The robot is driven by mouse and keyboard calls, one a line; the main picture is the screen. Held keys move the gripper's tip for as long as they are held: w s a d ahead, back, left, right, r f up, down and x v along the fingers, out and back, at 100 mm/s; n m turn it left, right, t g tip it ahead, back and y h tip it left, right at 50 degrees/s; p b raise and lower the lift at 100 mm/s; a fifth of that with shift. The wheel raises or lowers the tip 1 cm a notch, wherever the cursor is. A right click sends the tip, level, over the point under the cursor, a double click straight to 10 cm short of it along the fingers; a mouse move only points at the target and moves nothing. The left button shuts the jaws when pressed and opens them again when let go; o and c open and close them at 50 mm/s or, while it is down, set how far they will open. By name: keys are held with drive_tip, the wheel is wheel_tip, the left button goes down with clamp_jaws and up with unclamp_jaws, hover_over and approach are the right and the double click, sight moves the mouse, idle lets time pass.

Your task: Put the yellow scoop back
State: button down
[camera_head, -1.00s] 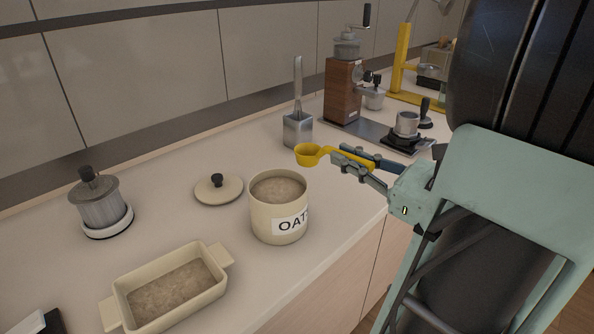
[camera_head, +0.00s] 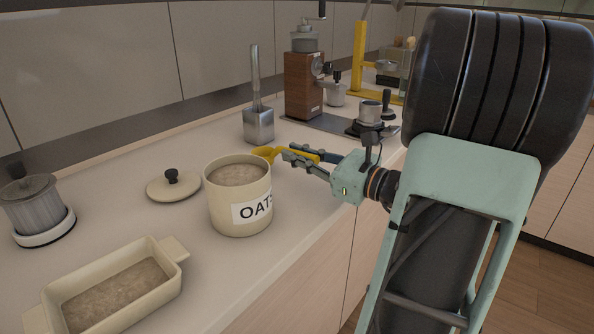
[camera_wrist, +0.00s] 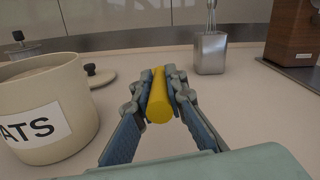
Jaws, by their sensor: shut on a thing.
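The yellow scoop (camera_head: 266,152) is held by its handle in my gripper (camera_head: 304,159), to the right of the oats canister. Its bowl is partly hidden behind the canister's rim in the head view. In the wrist view the yellow handle (camera_wrist: 159,98) sits between the two fingers of my gripper (camera_wrist: 158,88), end toward the camera, and the bowl is hidden. The metal square holder (camera_head: 258,125) stands on the counter behind the scoop, with a grey utensil (camera_head: 255,75) upright in it. The holder also shows in the wrist view (camera_wrist: 210,53).
The open oats canister (camera_head: 238,205) is close left of my gripper. Its lid (camera_head: 173,186) lies on the counter. A baking dish (camera_head: 150,255) filled with oats is front left, a lidded jar (camera_head: 35,208) far left. A wooden grinder (camera_head: 303,85) and tamping items stand at the back.

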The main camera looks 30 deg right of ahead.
wheel_tip(320, 180, down, 2)
drive_tip(key=shift+f+b, duration=0.1)
drive_tip(key=shift+b, duration=0.5)
drive_tip(key=c, duration=2.4)
unclamp_jaws()
drive_tip(key=shift+f, duration=0.1)
drive_tip(key=o, duration=0.4)
drive_tip(key=shift+o, duration=0.2)
